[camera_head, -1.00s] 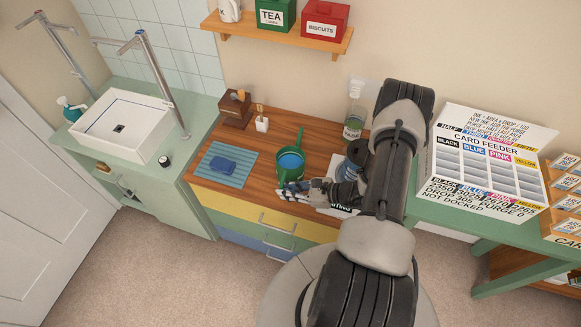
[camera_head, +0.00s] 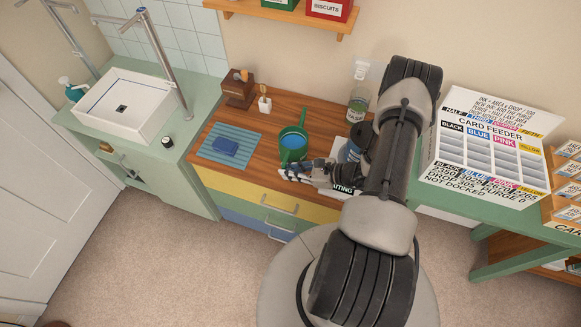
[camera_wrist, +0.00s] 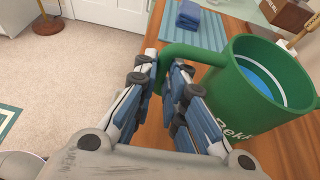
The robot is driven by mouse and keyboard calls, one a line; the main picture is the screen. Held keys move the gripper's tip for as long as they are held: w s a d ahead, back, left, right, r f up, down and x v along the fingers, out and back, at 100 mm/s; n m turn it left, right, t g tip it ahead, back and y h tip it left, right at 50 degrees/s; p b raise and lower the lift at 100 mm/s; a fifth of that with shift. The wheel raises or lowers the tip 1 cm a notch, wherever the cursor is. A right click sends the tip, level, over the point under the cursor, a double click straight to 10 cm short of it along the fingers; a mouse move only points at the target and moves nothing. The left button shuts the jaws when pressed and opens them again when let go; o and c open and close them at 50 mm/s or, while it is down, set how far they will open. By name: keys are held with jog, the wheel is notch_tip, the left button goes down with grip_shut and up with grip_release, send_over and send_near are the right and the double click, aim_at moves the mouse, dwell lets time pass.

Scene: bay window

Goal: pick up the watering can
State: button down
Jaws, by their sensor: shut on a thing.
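The watering can (camera_head: 293,146) is green, with a spout rising at its back and blue inside its open top. It stands upright over the wooden counter, near the front edge. In the wrist view the can (camera_wrist: 262,95) fills the right side, with pale lettering on its wall. My gripper (camera_head: 297,172) is at the can's near side. In the wrist view my gripper (camera_wrist: 165,78) has its fingers on either side of the can's green handle and is shut on it. The can's base is hidden, so I cannot tell whether it touches the counter.
A blue striped mat (camera_head: 210,150) with a folded blue cloth (camera_head: 225,145) lies left of the can. A white cup (camera_head: 264,104) and a wooden box (camera_head: 238,90) stand behind. A dark blue container (camera_head: 355,145) and a bottle (camera_head: 357,103) are to the right.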

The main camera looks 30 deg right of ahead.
notch_tip(320, 180, up, 19)
jog(key=p, duration=0.5)
jog(key=w+a+r+n+g+y+b, duration=0.1)
jog(key=w+a+r, duration=0.2)
jog(key=a, duration=0.3)
jog(key=w+a+r+n+g+y+b, duration=0.1)
jog(key=w+a+r+b, duration=0.1)
jog(key=a, duration=0.5)
jog(key=shift+w+a+r+n+b, duration=0.3)
jog(key=shift+w+r+n, duration=0.1)
jog(key=shift+w+r, duration=0.4)
jog(key=shift+d, duration=0.1)
